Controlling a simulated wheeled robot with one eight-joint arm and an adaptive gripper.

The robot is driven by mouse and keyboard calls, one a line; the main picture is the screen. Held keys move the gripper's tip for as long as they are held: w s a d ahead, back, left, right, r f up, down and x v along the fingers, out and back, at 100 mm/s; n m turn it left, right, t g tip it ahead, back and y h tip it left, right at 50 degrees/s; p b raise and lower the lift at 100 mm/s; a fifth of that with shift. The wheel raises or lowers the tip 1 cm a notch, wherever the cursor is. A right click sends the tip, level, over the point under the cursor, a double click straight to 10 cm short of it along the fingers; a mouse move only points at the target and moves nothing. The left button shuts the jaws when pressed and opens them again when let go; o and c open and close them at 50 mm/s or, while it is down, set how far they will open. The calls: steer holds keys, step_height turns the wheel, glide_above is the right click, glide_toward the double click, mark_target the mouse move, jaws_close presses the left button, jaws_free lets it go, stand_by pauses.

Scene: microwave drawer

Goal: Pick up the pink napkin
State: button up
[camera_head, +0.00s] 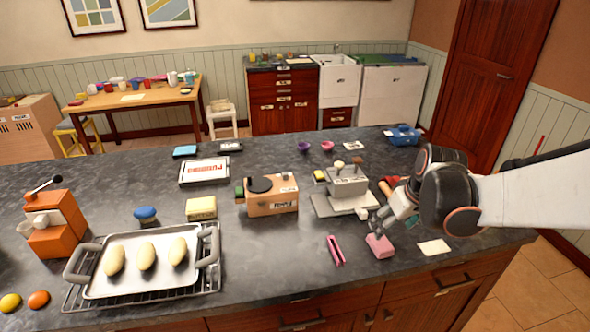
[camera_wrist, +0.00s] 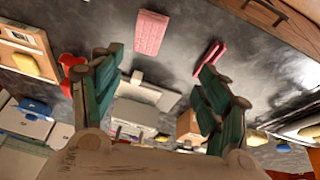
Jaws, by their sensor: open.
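The pink napkin (camera_head: 379,246) appears as a small pink block-like piece near the front edge of the dark counter. In the wrist view the pink napkin (camera_wrist: 150,32) is a textured rectangle at the top, beyond the fingertips and roughly between their lines. My gripper (camera_head: 379,222) is just behind and above it in the head view. In the wrist view my gripper (camera_wrist: 160,62) has its green-padded fingers spread wide, with nothing held. Whether a fingertip touches the napkin cannot be told.
Pink tongs (camera_head: 335,250) lie left of the napkin, and a cream flat piece (camera_head: 433,247) lies right. A grey-white appliance (camera_head: 346,190) and a wooden toaster (camera_head: 268,195) stand behind. A tray (camera_head: 145,262) on a rack is at left. Counter between tongs and napkin is clear.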

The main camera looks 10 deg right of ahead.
steer(key=d, duration=0.3)
steer(key=b, duration=0.3)
glide_above(381, 241)
steer(key=s, duration=0.3)
steer(key=shift+m, duration=0.3)
steer(key=f, duration=0.8)
steer(key=shift+d+f, duration=0.25)
steer(key=shift+d, duration=0.05)
steer(key=shift+w+a+b+x, duration=0.15)
steer(key=shift+b+x, duration=0.3)
steer(key=shift+x, duration=0.95)
steer(key=shift+w+a+b+x, duration=0.1)
steer(key=shift+b+x, duration=0.3)
steer(key=shift+x, duration=1)
steer(key=shift+r, duration=0.15)
steer(key=shift+c, duration=0.3)
steer(key=c, duration=1)
